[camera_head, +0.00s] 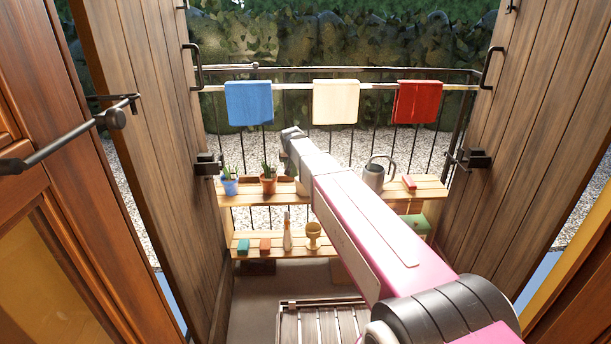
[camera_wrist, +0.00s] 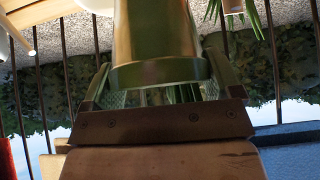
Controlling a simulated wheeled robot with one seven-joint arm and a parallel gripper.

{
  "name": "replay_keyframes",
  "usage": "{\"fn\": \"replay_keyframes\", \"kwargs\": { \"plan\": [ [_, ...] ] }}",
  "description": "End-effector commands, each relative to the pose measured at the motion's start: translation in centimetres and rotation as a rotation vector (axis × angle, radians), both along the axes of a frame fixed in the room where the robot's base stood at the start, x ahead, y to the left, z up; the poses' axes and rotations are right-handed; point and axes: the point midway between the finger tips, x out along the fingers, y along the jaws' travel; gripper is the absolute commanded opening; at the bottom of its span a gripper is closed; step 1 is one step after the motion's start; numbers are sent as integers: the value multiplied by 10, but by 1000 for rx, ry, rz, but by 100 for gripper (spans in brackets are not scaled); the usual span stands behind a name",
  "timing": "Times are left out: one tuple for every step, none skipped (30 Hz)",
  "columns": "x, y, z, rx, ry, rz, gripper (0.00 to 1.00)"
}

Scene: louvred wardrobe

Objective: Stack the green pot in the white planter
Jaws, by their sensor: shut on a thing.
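The green pot (camera_wrist: 158,35) fills the upper middle of the wrist view, with its wide rim toward my gripper and green leaves showing at the rim. My gripper (camera_wrist: 158,84) is shut on this pot, one finger at each side of the rim. The wrist picture is upside down, with sky at the bottom, so the pot looks roughly upright. In the head view my gripper (camera_head: 290,138) is above the back of the upper shelf; the pot cannot be made out clearly there. I cannot identify the white planter; my arm covers the middle of the shelf.
The upper shelf (camera_head: 330,195) bears a blue pot (camera_head: 230,186), a terracotta pot (camera_head: 268,184) and a watering can (camera_head: 374,176). A lower shelf (camera_head: 270,250) holds a bottle (camera_head: 287,234) and a goblet-shaped thing (camera_head: 313,234). Towels hang on the railing behind. Open doors flank both sides.

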Motion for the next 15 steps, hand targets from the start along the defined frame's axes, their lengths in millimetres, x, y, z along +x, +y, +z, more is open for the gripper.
{"fn": "replay_keyframes", "kwargs": {
  "plan": [
    [9,-8,-7,0,0,-3,40],
    [13,-12,-10,-1,0,-2,40],
    [18,-19,-15,-1,-1,-2,40],
    [21,-23,-18,0,0,-4,40],
    [25,-27,-22,0,0,-2,40],
    [30,-33,-26,0,0,-1,40],
    [33,-37,-29,0,0,-2,40],
    [36,-41,-32,0,-1,-3,40],
    [39,-46,-36,0,-1,-3,40],
    [42,-48,-38,0,-1,-1,40],
    [44,-51,-40,0,-1,-1,40],
    [46,-53,-42,1,-1,-1,40],
    [47,-55,-44,1,-1,-1,40],
    [48,-57,-44,1,-1,-1,40],
    [49,-58,-45,1,-1,-1,40]
  ]
}}
